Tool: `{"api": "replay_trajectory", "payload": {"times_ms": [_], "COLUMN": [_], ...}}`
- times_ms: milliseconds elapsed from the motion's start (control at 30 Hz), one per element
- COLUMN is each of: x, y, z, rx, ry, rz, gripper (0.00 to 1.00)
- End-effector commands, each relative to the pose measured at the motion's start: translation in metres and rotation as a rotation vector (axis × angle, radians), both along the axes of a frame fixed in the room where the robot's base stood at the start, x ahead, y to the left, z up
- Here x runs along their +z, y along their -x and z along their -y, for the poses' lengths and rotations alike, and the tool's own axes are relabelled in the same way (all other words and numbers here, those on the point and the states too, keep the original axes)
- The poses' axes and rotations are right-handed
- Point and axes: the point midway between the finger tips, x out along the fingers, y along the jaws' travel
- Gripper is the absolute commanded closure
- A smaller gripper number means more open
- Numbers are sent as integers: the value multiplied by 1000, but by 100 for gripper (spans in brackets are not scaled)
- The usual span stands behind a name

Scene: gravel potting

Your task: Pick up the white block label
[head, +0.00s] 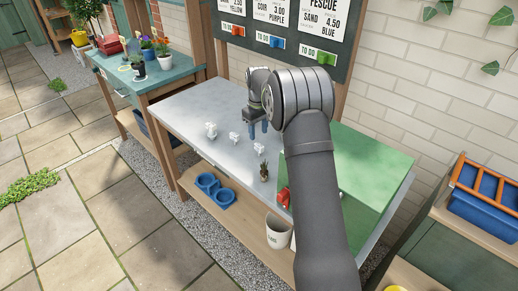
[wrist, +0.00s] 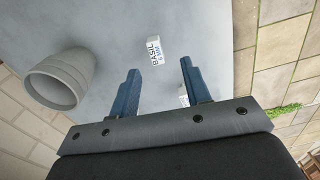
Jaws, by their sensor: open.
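In the wrist view a small white block label (wrist: 154,50) with "BASIL" lettering lies on the grey bench top, just beyond the fingertips and between their lines. A second white piece (wrist: 183,95) shows beside the right finger, partly hidden by it. In the head view several small white pieces stand on the bench, among them one at the left (head: 210,130), one in the middle (head: 233,137) and one nearer my gripper (head: 258,147). I cannot tell which is the BASIL one. My gripper (head: 258,128) is open and empty above the bench; its blue fingers (wrist: 160,67) are apart.
A grey round pot (wrist: 60,78) lies left in the wrist view. The chalkboard wall is behind. The bench's left part is clear.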

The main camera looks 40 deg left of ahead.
Motion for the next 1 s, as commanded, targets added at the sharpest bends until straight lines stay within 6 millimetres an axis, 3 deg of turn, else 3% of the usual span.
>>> {"api": "replay_trajectory", "payload": {"times_ms": [200, 533, 800, 1000], "x": [-41, -62, -100, -104], "y": [-1, -3, -8, -9], "z": [0, -1, -5, -5], "rx": [-1, -2, -1, -2], "ry": [0, -1, 0, -2], "rz": [0, 0, 0, 1], "gripper": [56, 56, 56, 56]}}
